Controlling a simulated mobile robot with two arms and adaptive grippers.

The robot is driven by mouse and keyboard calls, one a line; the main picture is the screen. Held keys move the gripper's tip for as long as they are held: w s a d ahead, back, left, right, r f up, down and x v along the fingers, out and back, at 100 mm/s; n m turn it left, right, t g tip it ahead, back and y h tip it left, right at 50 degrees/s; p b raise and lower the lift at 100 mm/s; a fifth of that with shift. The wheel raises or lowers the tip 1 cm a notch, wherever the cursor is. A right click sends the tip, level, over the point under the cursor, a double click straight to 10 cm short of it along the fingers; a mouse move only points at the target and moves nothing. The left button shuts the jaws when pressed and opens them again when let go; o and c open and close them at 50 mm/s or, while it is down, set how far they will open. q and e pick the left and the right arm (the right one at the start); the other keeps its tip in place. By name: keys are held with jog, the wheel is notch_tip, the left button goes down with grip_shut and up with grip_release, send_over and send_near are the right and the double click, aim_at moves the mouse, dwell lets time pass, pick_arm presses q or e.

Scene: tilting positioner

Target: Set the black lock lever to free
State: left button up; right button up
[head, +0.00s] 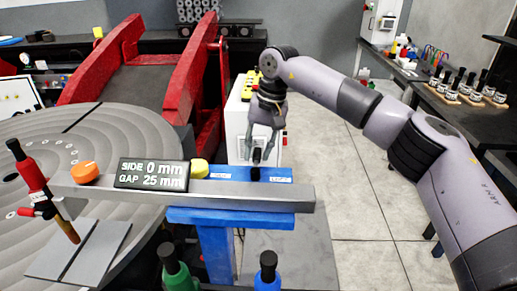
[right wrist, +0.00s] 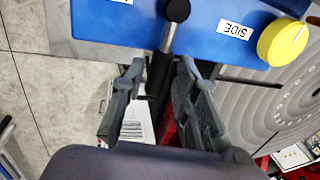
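The black lock lever (head: 257,156) stands at the far edge of the blue block (head: 222,172) on the grey bar. In the right wrist view its black pivot (right wrist: 177,10), metal shaft and black grip (right wrist: 158,75) show, with the grip pointing between my fingers. My right gripper (head: 264,146) reaches down over the lever from behind. In the right wrist view my right gripper (right wrist: 160,68) has its fingers apart, one on each side of the grip, with narrow gaps visible. The lever's label text is unreadable. My left gripper is in neither view.
A yellow knob (head: 199,168) beside a SIDE label, a display (head: 152,174) reading SIDE 0 mm, GAP 25 mm, and an orange knob (head: 85,172) are along the bar. Floor at right is clear.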

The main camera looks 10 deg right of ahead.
jog(key=shift+o, duration=0.8)
notch_tip(320, 180, up, 12)
jog(key=d, duration=0.2)
jog(key=shift+s+d+f, duration=0.15)
jog(key=shift+s, duration=0.15)
jog(key=shift+f, duration=0.1)
